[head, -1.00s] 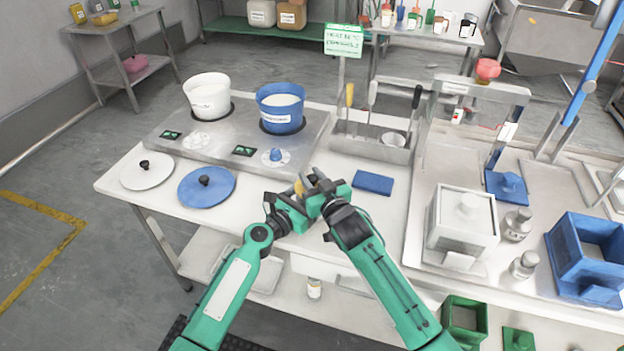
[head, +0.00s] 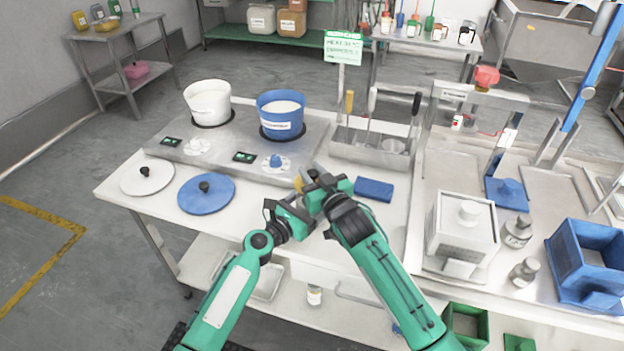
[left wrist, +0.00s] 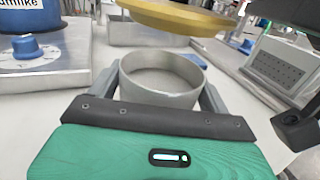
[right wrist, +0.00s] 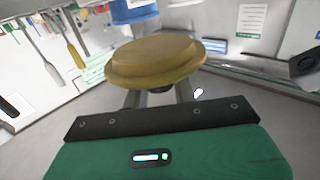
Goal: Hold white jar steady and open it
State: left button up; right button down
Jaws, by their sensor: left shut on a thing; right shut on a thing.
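The white jar (left wrist: 160,98) is a short round pot, greyish in the left wrist view, with its open mouth showing. My left gripper (left wrist: 160,82) is shut around its sides. The yellow lid (right wrist: 155,60) is in my right gripper (right wrist: 158,96), which is shut on it. In the left wrist view the lid (left wrist: 180,16) hangs above the jar's rim, apart from it. In the head view my left gripper (head: 293,214) and right gripper (head: 325,187) are close together over the table's front part. They hide most of the jar, and only a little yellow (head: 299,184) shows.
A blue pot (head: 281,125) and a white pot (head: 208,108) stand on the steel stove behind. Blue (head: 206,193) and white (head: 148,178) lids lie at left. A blue block (head: 374,190) lies just right of my grippers. A white box (head: 461,228) stands farther right.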

jog(key=shift+r, duration=0.75)
pick_arm(q)
jog(key=o, duration=1.3)
jog(key=shift+o, duration=0.2)
